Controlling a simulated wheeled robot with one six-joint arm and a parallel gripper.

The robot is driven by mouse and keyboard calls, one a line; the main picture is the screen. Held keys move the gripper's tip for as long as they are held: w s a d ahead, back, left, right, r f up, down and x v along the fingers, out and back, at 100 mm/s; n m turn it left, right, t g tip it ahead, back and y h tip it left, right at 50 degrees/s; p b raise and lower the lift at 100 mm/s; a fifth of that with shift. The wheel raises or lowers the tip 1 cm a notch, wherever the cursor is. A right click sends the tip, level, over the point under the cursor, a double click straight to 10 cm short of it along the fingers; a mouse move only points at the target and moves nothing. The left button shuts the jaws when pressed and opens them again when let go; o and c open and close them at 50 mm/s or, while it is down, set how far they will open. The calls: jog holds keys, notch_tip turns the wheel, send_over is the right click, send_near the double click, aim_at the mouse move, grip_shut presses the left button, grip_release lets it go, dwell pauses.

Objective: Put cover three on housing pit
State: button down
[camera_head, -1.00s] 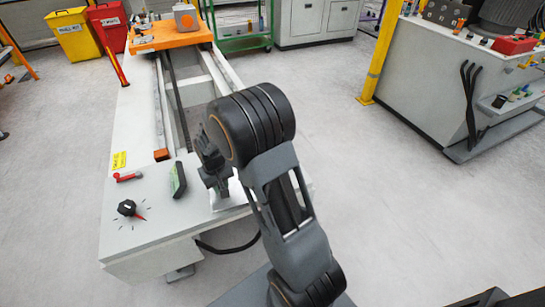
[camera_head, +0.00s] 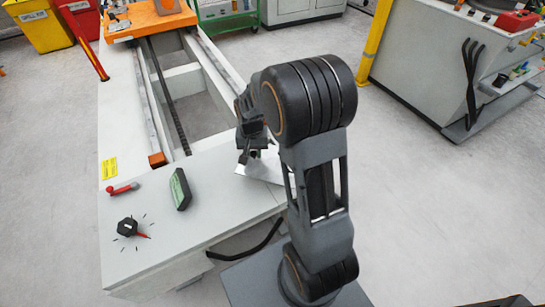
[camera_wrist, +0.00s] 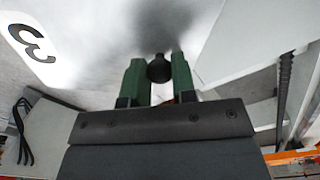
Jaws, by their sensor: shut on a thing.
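Cover three is a light grey metal plate (camera_head: 262,171) below my gripper in the head view, partly hidden by my arm. In the wrist view the plate (camera_wrist: 90,40) fills the upper left, with a black "3" on a white label, and a dark round knob (camera_wrist: 159,68) stands on it. My gripper (camera_wrist: 159,76) has its two green fingers shut on this knob. In the head view my gripper (camera_head: 248,150) is small and dark, near the bench end.
The long white bench (camera_head: 190,212) carries a black dial (camera_head: 127,227), a red lever (camera_head: 122,189) and a green-faced display (camera_head: 180,189). An orange carriage (camera_head: 150,23) sits across its rails. A yellow post (camera_head: 375,42) and white machine stand right. Open floor lies between.

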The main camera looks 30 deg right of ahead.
aim_at(272, 159)
jog(key=s+d+r+m, duration=0.1)
jog(key=m, duration=0.1)
jog(key=s+d+r+m, duration=0.1)
jog(key=d+r+m, duration=0.1)
jog(key=m, duration=0.1)
jog(key=s+d+r+m, duration=0.1)
jog(key=m, duration=0.1)
jog(key=shift+s+d+r+m, duration=0.2)
jog(key=shift+r+m, duration=0.1)
jog(key=shift+d+r+m, duration=0.1)
jog(key=shift+d+m, duration=0.1)
jog(key=shift+m, duration=0.5)
jog(key=shift+w+d+f+b, duration=0.35)
jog(key=shift+w+f+b, duration=0.3)
jog(key=shift+w+f, duration=1.5)
jog(key=shift+w+d+f+b, duration=0.4)
jog(key=shift+w+f+b, duration=0.3)
jog(key=shift+w+f, duration=1.45)
jog(key=shift+w+d+f+b, duration=0.35)
jog(key=shift+w+f+b, duration=0.3)
jog(key=shift+w+f, duration=1.5)
jog(key=shift+w, duration=0.15)
jog(key=c, duration=0.9)
grip_release()
jog(key=shift+r, duration=0.1)
